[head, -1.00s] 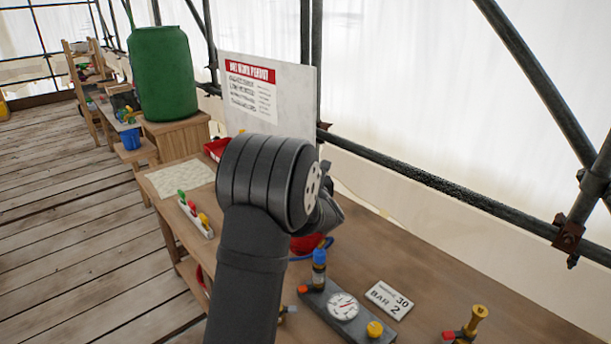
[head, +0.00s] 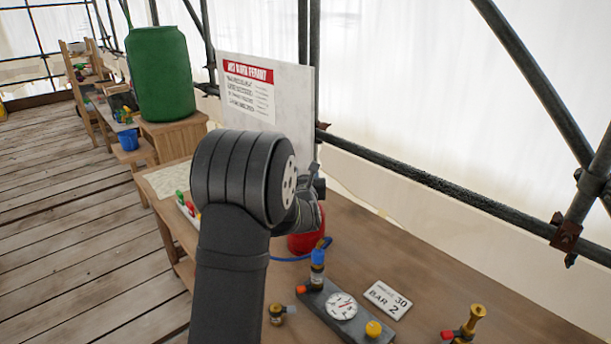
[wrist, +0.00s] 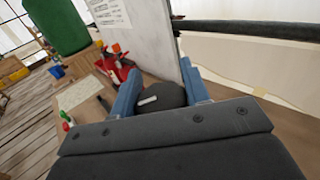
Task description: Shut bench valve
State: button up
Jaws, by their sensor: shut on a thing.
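My gripper's two blue fingers (wrist: 160,92) are shut on a dark round knob (wrist: 168,98) with a pale bar on its top, seen in the wrist view. I cannot tell for sure that this knob is the bench valve. In the head view my arm hides the fingers and the knob. A red rounded body (head: 303,243) shows below my wrist, with a blue hose beside it. A grey block (head: 318,296) carries a round gauge (head: 342,306), a yellow knob (head: 373,329) and an upright fitting with a blue top (head: 318,258).
A white notice board (head: 294,105) stands close behind my gripper. A small brass fitting (head: 277,314) and a brass piece with a red cap (head: 466,325) are on the bench. A card (head: 388,300) lies by the block. A green barrel (head: 160,75) stands at the back left.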

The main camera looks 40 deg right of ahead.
jog(key=o, duration=1)
jog(key=v, duration=1.7)
jog(key=shift+s+a, duration=0.15)
jog(key=shift+a, duration=0.05)
